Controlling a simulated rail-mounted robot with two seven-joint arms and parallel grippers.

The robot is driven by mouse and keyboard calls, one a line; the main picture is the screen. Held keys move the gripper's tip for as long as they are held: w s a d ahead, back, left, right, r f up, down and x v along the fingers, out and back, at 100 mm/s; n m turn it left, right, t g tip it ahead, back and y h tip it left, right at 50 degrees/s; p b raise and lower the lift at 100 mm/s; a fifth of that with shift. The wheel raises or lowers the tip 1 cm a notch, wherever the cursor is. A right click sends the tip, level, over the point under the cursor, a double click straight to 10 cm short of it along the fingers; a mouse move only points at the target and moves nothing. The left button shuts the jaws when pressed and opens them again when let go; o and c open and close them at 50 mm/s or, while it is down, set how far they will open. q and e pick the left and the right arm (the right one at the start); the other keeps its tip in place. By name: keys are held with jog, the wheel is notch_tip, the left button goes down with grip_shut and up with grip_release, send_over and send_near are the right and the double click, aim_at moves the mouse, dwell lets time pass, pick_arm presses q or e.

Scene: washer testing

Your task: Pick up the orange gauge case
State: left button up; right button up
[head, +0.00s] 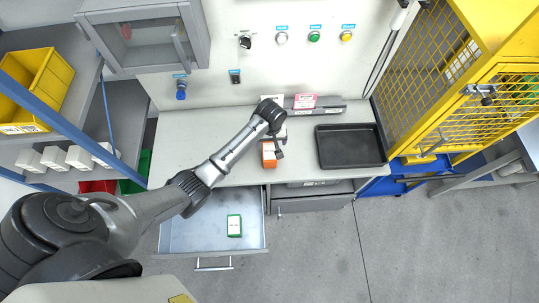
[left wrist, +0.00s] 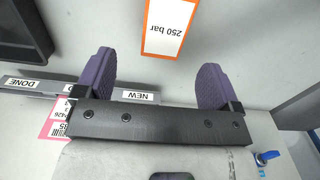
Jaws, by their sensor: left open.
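The orange gauge case (head: 268,154) lies on the workbench near its front edge, partly hidden by my left arm's end in the head view. In the left wrist view the gauge case (left wrist: 171,27) shows an orange rim and a white face reading "250 bar". My left gripper (head: 279,143) is close to the case. In the left wrist view its two purple fingers (left wrist: 156,62) are spread wide, with nothing between them. The case lies beyond the fingertips, between their lines. My right gripper is not in view.
A black tray (head: 351,147) sits on the bench to the right. Behind the case is a grey rail (left wrist: 20,83) with DONE and NEW labels and a pink card (head: 305,101). An open drawer (head: 190,233) below holds a green-and-white box (head: 234,226).

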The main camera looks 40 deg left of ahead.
aim_at(269, 151)
pick_arm(q)
notch_tip(269, 151, down, 5)
jog(key=shift+r, duration=0.15)
jog(key=f, duration=0.2)
jog(key=s+f, duration=0.1)
jog(key=f, duration=0.1)
jog(key=shift+d+f, duration=0.15)
jog(key=shift+f, duration=0.5)
jog(key=c, duration=1.2)
jog(key=shift+o, duration=0.2)
jog(key=shift+r, duration=0.1)
